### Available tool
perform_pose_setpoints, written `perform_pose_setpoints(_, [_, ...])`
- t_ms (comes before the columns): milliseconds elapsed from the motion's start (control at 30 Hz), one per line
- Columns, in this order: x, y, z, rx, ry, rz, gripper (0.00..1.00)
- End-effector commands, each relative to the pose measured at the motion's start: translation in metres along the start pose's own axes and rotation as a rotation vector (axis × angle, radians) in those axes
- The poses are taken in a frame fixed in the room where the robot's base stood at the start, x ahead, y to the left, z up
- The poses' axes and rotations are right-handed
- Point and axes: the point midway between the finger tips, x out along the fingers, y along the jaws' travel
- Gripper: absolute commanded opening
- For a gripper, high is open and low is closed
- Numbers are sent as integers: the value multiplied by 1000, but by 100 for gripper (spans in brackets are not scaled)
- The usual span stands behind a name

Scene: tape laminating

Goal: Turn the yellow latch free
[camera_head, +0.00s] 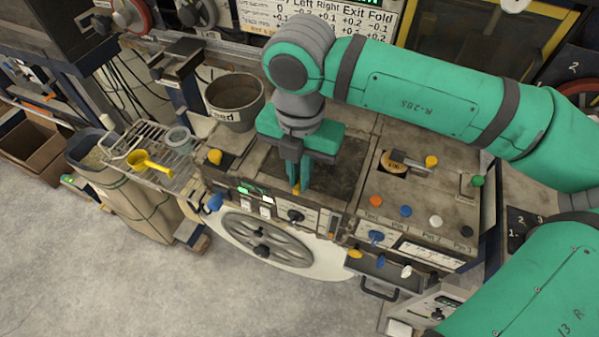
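My gripper (297,185) points down over the dark recessed panel in the middle of the machine top, near its front edge. A small yellow piece (296,190), which looks like the yellow latch, shows right at the fingertips. The fingers hide most of it, so I cannot tell its angle. The fingers are close together around or just above it; I cannot tell whether they grip it.
A black knob (295,216) is on the front panel just below my gripper, above a large handwheel (262,247). A grey bucket (235,98) stands to the left. A yellow scoop (150,163) lies on a wire rack. Several coloured buttons are on the right panel.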

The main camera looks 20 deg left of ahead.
Motion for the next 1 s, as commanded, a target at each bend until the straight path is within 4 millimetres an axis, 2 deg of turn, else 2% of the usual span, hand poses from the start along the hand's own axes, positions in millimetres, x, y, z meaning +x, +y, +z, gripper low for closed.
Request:
perform_pose_setpoints(467, [0, 0, 0, -53, 0, 0, 0])
perform_pose_setpoints(667, [0, 0, 0, -175, 0, -1, 0])
perform_pose_setpoints(1000, [0, -1, 2, -484, -3, -1, 0])
